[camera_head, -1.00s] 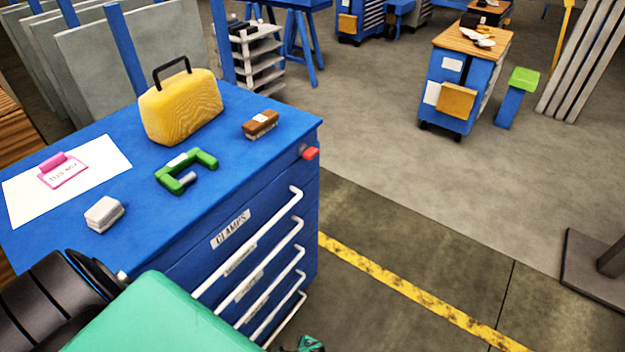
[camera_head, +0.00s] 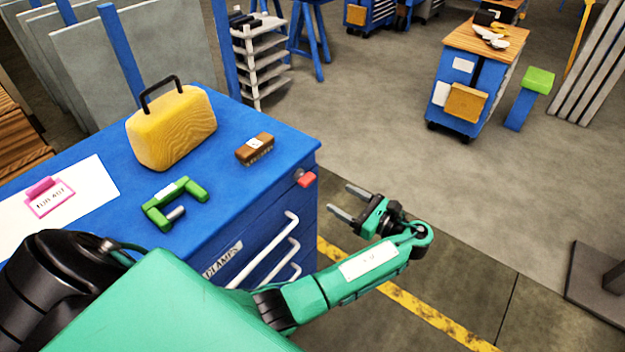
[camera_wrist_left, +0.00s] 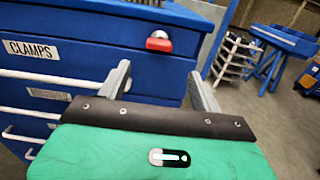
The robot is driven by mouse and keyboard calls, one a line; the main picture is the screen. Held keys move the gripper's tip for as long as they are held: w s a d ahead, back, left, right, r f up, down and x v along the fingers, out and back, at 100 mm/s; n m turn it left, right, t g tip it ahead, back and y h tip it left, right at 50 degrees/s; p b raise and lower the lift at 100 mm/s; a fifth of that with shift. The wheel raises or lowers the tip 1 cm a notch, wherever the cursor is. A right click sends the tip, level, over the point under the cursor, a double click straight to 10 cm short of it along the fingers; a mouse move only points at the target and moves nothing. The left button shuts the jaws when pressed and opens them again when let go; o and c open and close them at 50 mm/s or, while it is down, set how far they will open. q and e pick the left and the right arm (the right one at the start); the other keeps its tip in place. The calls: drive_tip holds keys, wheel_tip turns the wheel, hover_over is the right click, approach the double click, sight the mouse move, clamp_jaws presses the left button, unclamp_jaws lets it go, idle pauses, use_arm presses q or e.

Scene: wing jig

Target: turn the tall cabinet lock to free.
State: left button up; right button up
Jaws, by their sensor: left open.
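The blue cabinet (camera_head: 256,208) stands at the left, with white drawer handles and a CLAMPS label that also shows in the left wrist view (camera_wrist_left: 30,49). Its lock, with a red knob (camera_head: 307,179), sits near the top corner of the drawer front. The red knob also shows in the left wrist view (camera_wrist_left: 159,41), above and beyond the fingers. My left gripper (camera_head: 349,201) is open and empty, to the right of the knob and slightly lower, apart from it. Its two fingers show in the left wrist view (camera_wrist_left: 160,85). My right gripper is not in view.
On the cabinet top are a yellow case (camera_head: 172,128), a green clamp (camera_head: 174,205), a brown brush (camera_head: 255,149) and a pink tag (camera_head: 49,198) on white paper. A wood-topped cart (camera_head: 462,88) stands at the back right.

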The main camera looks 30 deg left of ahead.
sight(312, 182)
use_arm(q)
drive_tip(key=a+p, duration=0.1)
drive_tip(key=a, duration=0.2)
drive_tip(key=a+p, duration=0.1)
drive_tip(key=a, duration=0.2)
drive_tip(key=a+p, duration=0.1)
drive_tip(key=a, duration=0.2)
drive_tip(key=shift+w+a, duration=0.3)
drive_tip(key=shift+a, duration=0.6)
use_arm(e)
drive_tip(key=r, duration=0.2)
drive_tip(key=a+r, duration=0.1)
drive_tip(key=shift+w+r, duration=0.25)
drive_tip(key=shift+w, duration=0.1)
use_arm(q)
drive_tip(key=c, duration=1)
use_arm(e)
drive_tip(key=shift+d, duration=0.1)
